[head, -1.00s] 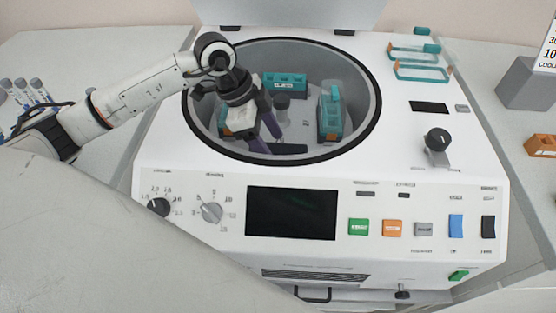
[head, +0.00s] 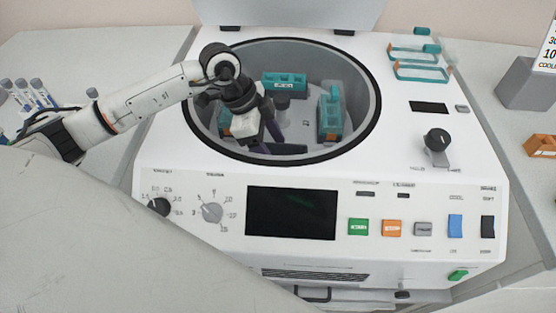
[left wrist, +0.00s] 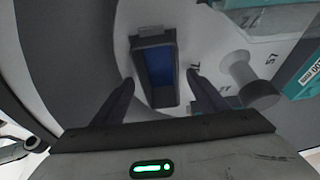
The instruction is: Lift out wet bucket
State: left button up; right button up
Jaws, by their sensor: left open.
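My left gripper (head: 264,137) is lowered into the open centrifuge bowl (head: 356,85), near its front. In the left wrist view its two dark fingers (left wrist: 160,78) are apart, one on each side of a dark grey bucket (left wrist: 138,42) with a blue inside. The fingers do not visibly close on it. Whether the blue is liquid, I cannot tell. In the head view the dark bucket (head: 286,148) shows only partly at the bowl's front. Teal buckets sit at the back (head: 285,80), the right (head: 331,118) and, partly hidden by my gripper, the left. My right gripper is not seen.
The rotor's hub knob (left wrist: 250,82) stands close to the right finger. The bowl rim surrounds my wrist. The lid (head: 290,12) is up at the back. Teal frames (head: 420,70) lie on the machine's top right. A tube rack stands at far left, an orange block (head: 541,146) at right.

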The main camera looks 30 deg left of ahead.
pick_arm(q)
jog(key=c, duration=1.1)
jog(key=shift+r, duration=0.25)
notch_tip(320, 180, up, 10)
jog(key=shift+r, duration=0.1)
notch_tip(320, 180, up, 6)
jog(key=p, duration=0.4)
jog(key=shift+r, duration=0.15)
